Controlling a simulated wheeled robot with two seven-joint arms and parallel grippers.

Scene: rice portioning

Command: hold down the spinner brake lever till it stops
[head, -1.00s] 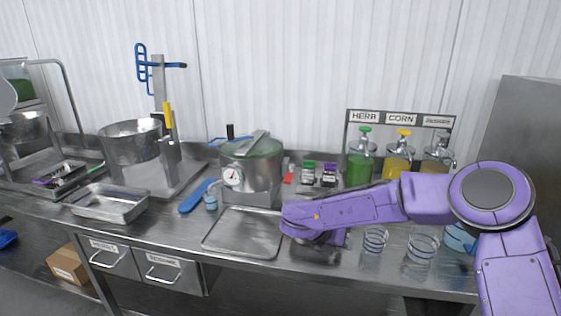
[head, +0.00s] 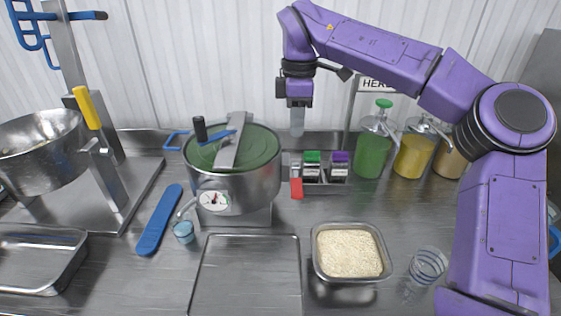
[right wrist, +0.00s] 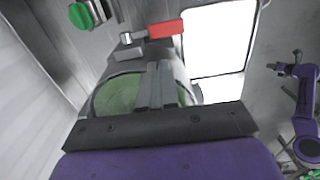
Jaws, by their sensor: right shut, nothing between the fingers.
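The spinner (head: 240,186) is a round steel pot with a green lid, a crossbar, a black-knobbed blue crank and a front gauge. A red lever (head: 297,188), which looks like the brake lever, sticks out at its right side. The lever also shows in the right wrist view (right wrist: 165,29), beside the green lid (right wrist: 115,94). My right gripper (head: 297,133) is shut and empty, pointing down. In the head view it appears above and behind the red lever, apart from it. My left gripper is not in view.
A rice pan (head: 318,275) and an empty tray (head: 205,290) lie in front. Small spice jars (head: 312,170) stand right behind the lever, with green (head: 370,155) and yellow (head: 412,155) dispensers further right. A blue paddle (head: 160,220) lies left of the spinner.

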